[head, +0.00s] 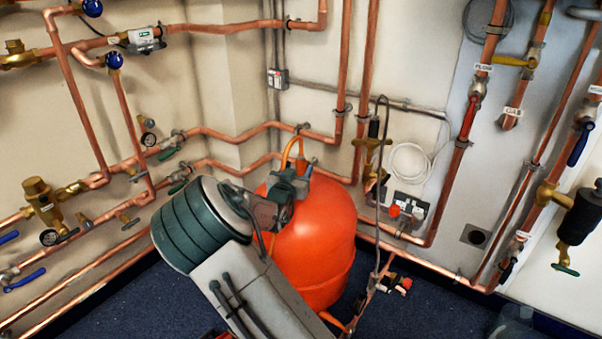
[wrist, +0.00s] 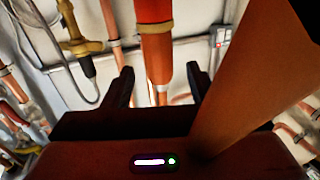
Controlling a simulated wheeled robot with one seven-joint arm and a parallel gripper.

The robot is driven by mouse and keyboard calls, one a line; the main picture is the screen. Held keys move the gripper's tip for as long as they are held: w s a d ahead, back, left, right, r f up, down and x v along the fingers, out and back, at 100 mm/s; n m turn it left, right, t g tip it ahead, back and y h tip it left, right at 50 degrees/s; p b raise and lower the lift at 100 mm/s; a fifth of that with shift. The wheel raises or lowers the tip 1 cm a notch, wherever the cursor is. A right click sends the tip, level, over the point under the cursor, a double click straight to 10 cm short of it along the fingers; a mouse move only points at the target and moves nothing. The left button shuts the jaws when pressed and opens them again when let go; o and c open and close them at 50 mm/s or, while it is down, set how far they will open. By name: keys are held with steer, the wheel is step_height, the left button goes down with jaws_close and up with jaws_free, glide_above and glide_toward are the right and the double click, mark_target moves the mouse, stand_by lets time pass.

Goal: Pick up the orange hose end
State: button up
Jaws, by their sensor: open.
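An orange hose (head: 287,150) arches over the top of the orange-red tank (head: 318,240) in the head view. Its free end cannot be made out there, as dark arm parts cover the tank's top. In the wrist view my gripper (wrist: 160,70) is open, with its two dark fingers apart and nothing held. An orange-red tube with a brass-coloured collar (wrist: 155,28) shows beyond and between the fingertips. I cannot tell whether it is the hose end or a pipe. A wide orange-brown band (wrist: 250,85) crosses close to the camera, right of the fingers.
Copper pipes (head: 245,133) with valves run along both walls behind the tank. A brass valve (head: 370,155), a coiled white cable (head: 409,162) and a thin dark hanging hose (head: 379,235) are right of it.

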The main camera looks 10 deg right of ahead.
mark_target(303, 155)
steer(key=b+x, duration=0.1)
steer(key=x, duration=0.2)
steer(key=shift+w+d+r, duration=0.1)
steer(key=shift+w+d, duration=0.1)
steer(key=shift+w, duration=0.15)
jaws_close()
steer(key=shift+r, duration=0.1)
steer(key=shift+r+p, duration=0.35)
steer(key=shift+r, duration=0.15)
step_height(303, 155, up, 4)
steer(key=shift+s+d+f+p, duration=0.1)
steer(key=shift+s+d+p, duration=0.05)
steer(key=shift+p, duration=0.85)
steer(key=s+d+r+p, duration=0.2)
steer(key=s+d+r, duration=0.4)
steer(key=s+d, duration=0.1)
steer(key=shift+s+d+p, duration=0.3)
steer(key=shift+d, duration=0.35)
steer(key=shift+r, duration=0.1)
